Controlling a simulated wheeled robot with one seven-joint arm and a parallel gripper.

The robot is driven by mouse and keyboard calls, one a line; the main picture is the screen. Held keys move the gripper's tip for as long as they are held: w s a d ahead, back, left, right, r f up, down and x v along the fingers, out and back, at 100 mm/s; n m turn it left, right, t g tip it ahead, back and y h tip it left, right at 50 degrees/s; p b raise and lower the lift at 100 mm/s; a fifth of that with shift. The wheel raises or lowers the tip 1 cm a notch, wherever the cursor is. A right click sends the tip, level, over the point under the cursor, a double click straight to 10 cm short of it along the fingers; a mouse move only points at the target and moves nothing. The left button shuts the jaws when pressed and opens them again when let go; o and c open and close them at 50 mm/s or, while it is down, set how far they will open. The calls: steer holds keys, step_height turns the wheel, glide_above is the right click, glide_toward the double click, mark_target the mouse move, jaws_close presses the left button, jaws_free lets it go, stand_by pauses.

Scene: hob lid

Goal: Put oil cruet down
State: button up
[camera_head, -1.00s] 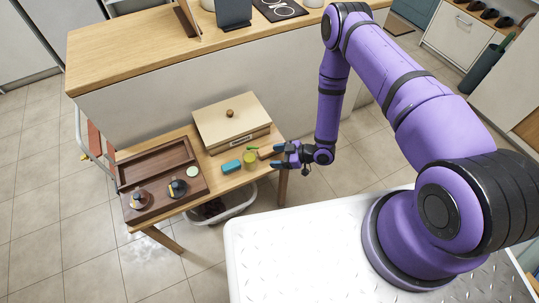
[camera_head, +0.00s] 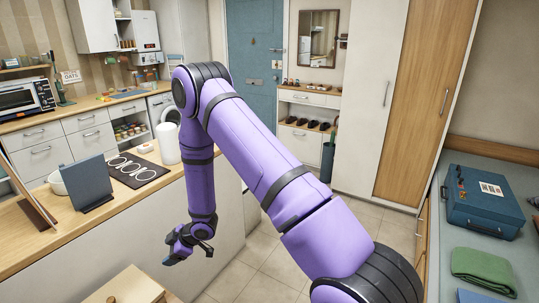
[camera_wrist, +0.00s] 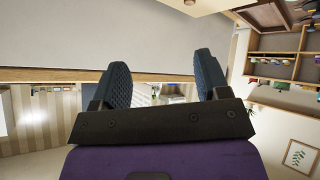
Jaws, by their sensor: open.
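No oil cruet can be made out in either current view. My gripper (camera_head: 188,256) is low beside the white side panel of the wooden-topped counter in the head view. In the wrist view my gripper (camera_wrist: 161,75) shows its two dark ridged fingers spread wide apart. Nothing is between them. The low table with the tray is outside the head view, apart from part of a cream box (camera_head: 125,284) at the bottom edge.
The wooden counter (camera_head: 120,213) holds a dark upright tablet (camera_head: 87,184), a dark mat with rings (camera_head: 135,170) and a white cylinder (camera_head: 168,143). Tiled floor (camera_head: 265,258) lies open to the right of my gripper. A blue case (camera_head: 484,202) sits on the right-hand bench.

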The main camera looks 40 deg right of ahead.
steer(key=w+d+r+m+t+h, duration=0.1)
steer(key=d+r+h, duration=0.15)
steer(key=r, duration=0.65)
steer(key=d+r+m+h, duration=0.1)
steer(key=d+r+m, duration=0.15)
steer(key=r, duration=0.65)
steer(key=s+d+r+m+h, duration=0.1)
steer(key=s+d+r+h, duration=0.15)
steer(key=r, duration=0.45)
steer(key=s+d+r+m+h, duration=0.1)
steer(key=s+d+r+m, duration=0.1)
steer(key=s+r, duration=0.35)
steer(key=s+d+r+m+g+h, duration=0.1)
steer(key=s+d+r+m, duration=0.1)
steer(key=s+r, duration=1.1)
steer(key=shift+s+m, duration=0.2)
steer(key=shift+m, duration=0.55)
steer(key=shift+o, duration=0.2)
steer(key=s+a+r+m+g+y, duration=0.1)
steer(key=s+r+m, duration=0.1)
steer(key=s, duration=1.4)
steer(key=shift+s+a+r+m, duration=0.15)
steer(key=shift+r+m, duration=0.25)
steer(key=shift+r, duration=0.3)
steer(key=o, duration=0.3)
steer(key=shift+s+a, duration=0.1)
steer(key=shift+s, duration=0.2)
steer(key=shift+w, duration=0.1)
